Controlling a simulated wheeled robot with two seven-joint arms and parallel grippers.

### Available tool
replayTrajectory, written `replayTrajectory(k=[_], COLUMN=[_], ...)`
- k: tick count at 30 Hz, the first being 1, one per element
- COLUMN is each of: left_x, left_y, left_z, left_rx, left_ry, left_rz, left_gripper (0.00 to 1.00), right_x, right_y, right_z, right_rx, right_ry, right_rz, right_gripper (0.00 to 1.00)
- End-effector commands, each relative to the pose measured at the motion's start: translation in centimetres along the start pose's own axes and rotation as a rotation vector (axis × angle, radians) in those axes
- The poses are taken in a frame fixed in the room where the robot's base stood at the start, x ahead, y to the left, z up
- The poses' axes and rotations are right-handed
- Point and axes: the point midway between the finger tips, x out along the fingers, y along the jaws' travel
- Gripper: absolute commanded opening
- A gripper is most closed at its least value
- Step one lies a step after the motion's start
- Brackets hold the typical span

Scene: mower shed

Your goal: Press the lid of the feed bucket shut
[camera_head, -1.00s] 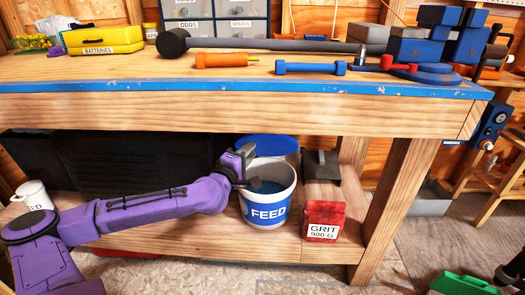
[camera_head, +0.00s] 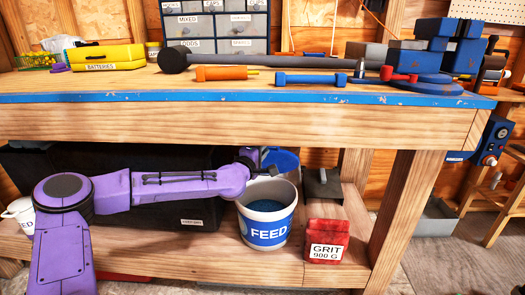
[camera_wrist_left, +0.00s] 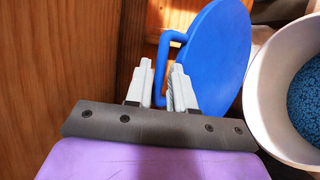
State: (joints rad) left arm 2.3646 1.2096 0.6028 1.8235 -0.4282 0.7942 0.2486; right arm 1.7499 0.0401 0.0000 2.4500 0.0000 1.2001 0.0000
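The white feed bucket (camera_head: 266,235), labelled FEED, stands open on the lower shelf with blue pellets inside. It also shows at the right of the left wrist view (camera_wrist_left: 262,110). The round blue lid (camera_head: 284,160) is off the bucket, standing on edge behind it. In the left wrist view the lid (camera_wrist_left: 222,55) shows its face with a blue loop handle (camera_wrist_left: 163,65). My left gripper (camera_head: 262,156) is behind the bucket's rim at the lid. Its fingers (camera_wrist_left: 162,80) are apart on either side of the handle bar; firm contact is not visible. My right gripper is out of view.
A red GRIT box (camera_head: 326,240) stands right of the bucket, with a dark metal object (camera_head: 322,185) behind it. A black case (camera_head: 195,212) lies left. The workbench top (camera_head: 230,112) overhangs the shelf. A wooden leg (camera_head: 403,205) bounds the right side.

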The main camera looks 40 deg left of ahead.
Motion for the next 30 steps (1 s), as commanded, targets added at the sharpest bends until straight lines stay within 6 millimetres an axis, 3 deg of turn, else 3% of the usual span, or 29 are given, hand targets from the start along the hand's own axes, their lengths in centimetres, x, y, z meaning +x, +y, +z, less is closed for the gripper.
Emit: replayTrajectory(k=[1,2,3,30], left_x=[-0.01,-0.02,-0.02,-0.04], left_y=[0.00,0.00,0.00,-0.03], left_z=[-0.01,-0.01,-0.01,-0.02], left_rx=[0.000,0.000,0.000,0.000], left_ry=[0.000,0.000,0.000,0.000], left_rz=[0.000,0.000,0.000,0.000], left_gripper=[0.13,0.04,0.00,0.00], right_x=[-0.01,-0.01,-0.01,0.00], right_y=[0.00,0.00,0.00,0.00], right_z=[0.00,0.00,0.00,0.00], right_rx=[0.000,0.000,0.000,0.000], right_ry=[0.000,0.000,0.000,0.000], right_rz=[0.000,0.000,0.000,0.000], right_gripper=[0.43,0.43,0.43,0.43])
